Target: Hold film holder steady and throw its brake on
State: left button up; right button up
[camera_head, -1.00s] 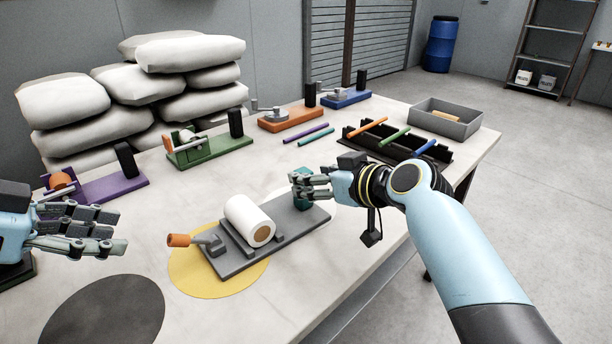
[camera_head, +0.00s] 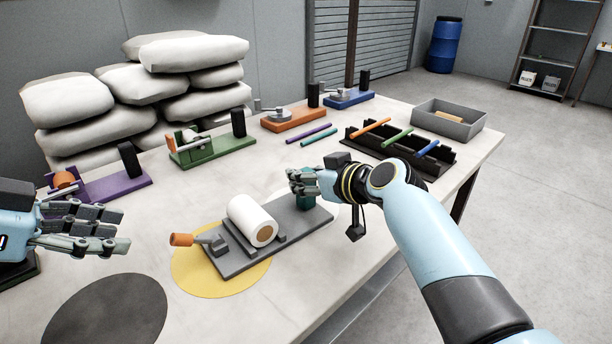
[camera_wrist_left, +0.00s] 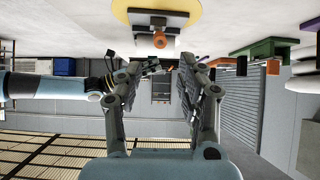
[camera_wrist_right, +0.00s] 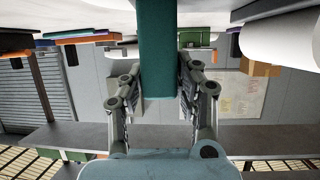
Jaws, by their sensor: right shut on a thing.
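The film holder is a grey base plate (camera_head: 290,229) on the table, bearing a white film roll (camera_head: 251,220). A lever with an orange knob (camera_head: 181,240), which looks like the brake, stands at its left end over a yellow disc. A teal upright handle (camera_wrist_right: 156,60) stands at its right end. My right gripper (camera_head: 304,181) is shut on this handle, its fingers on both sides of it in the right wrist view. My left gripper (camera_head: 122,229) is open and empty, left of the orange knob and apart from it. The left wrist view shows the knob (camera_wrist_left: 159,40) beyond its spread fingers.
Purple (camera_head: 112,187), green (camera_head: 214,151), orange (camera_head: 293,119) and blue (camera_head: 349,98) fixtures line the table's back. A black rack (camera_head: 440,158) with coloured rods and a grey bin (camera_head: 470,124) stand right. A dark disc (camera_head: 105,310) lies at the front left.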

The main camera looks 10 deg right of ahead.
grip_shut()
pick_arm(q)
jog(key=shift+a+f, duration=0.1)
jog(key=shift+f, duration=0.3)
jog(key=c, duration=0.3)
jog(key=shift+w+a+f+m+h, duration=0.1)
jog(key=shift+a+f+m+h, duration=0.1)
jog(key=shift+f, duration=0.4)
jog(key=shift+w+a+f+m+h, duration=0.1)
jog(key=shift+f+m+h, duration=0.1)
jog(key=shift+f, duration=0.4)
jog(key=c, duration=0.5)
jog(key=shift+f+g, duration=0.25)
jog(key=shift+g, duration=0.05)
jog(key=shift+x, duration=3.95)
jog(key=shift+r, duration=0.1)
